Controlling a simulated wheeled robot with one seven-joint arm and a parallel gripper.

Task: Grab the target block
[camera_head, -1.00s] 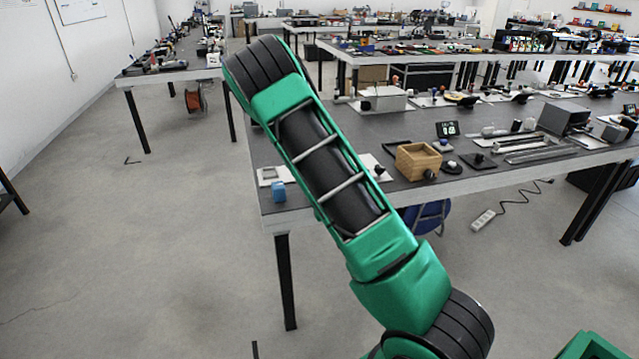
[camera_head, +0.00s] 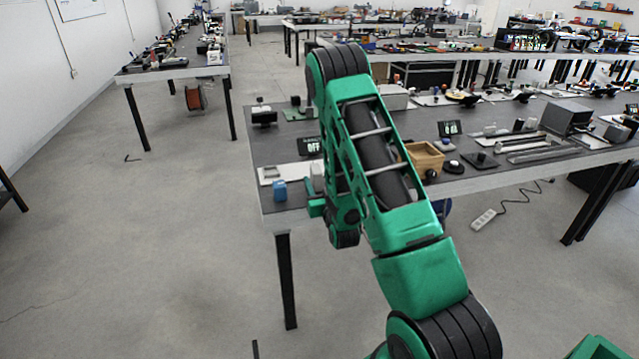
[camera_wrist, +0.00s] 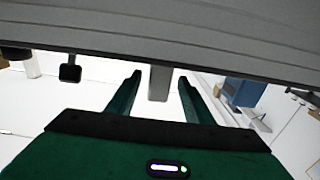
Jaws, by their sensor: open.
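A small blue block (camera_head: 280,191) sits on the near left corner of the dark table (camera_head: 290,150), beside a white plate. A pale upright piece (camera_head: 318,178) stands to its right, partly hidden by my arm. The frames do not mark which one is the target block. My gripper (camera_head: 317,208) is low at the table's front edge, right of the blue block and mostly hidden by my wrist. In the wrist view my gripper (camera_wrist: 159,76) is open, with both green fingers apart. A grey upright piece (camera_wrist: 159,84) shows between the fingers; I cannot tell how far off it is.
A wooden box (camera_head: 424,157), a small display (camera_head: 449,128) and several parts lie further right on the table. A black device (camera_head: 263,115) stands at the back left. A blue object (camera_wrist: 243,91) shows right in the wrist view.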

